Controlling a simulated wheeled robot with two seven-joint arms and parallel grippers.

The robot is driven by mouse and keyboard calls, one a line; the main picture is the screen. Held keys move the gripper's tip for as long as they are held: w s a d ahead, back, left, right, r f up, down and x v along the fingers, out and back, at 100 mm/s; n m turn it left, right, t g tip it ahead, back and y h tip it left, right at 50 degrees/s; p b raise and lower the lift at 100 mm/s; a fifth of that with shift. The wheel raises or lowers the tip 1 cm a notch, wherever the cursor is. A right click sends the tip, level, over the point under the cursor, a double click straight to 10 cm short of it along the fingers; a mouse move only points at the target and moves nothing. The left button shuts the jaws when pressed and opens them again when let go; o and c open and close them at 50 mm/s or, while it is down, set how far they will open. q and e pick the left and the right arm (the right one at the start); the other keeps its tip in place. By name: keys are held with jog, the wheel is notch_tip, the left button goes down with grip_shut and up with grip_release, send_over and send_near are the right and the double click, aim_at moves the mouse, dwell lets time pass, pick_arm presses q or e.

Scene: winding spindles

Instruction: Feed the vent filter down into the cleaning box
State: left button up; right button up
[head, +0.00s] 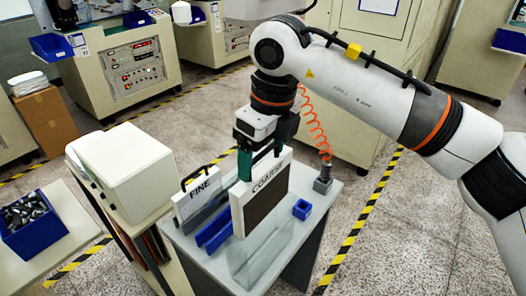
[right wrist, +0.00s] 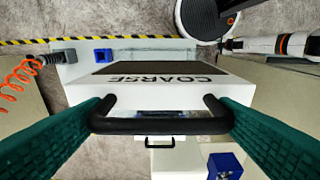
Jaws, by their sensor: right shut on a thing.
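The vent filter marked COARSE (head: 266,198) is a white-framed panel with a dark brown face. It hangs upright over the front of the grey table. My right gripper (head: 246,163) is shut on its black handle; the handle (right wrist: 160,125) shows between the green fingers in the right wrist view, with the COARSE label (right wrist: 165,79) beyond it. My left gripper is not in view.
A filter marked FINE (head: 197,195) stands left of the held one, beside blue holders (head: 213,233). A small blue block (head: 302,209) and a grey post (head: 323,181) with an orange coiled hose are to the right. A white housing (head: 120,168) stands left.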

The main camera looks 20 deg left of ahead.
aim_at(263, 219)
jog(key=shift+f+b, duration=7.9)
jog(key=shift+f, duration=1.45)
jog(key=o, duration=1.2)
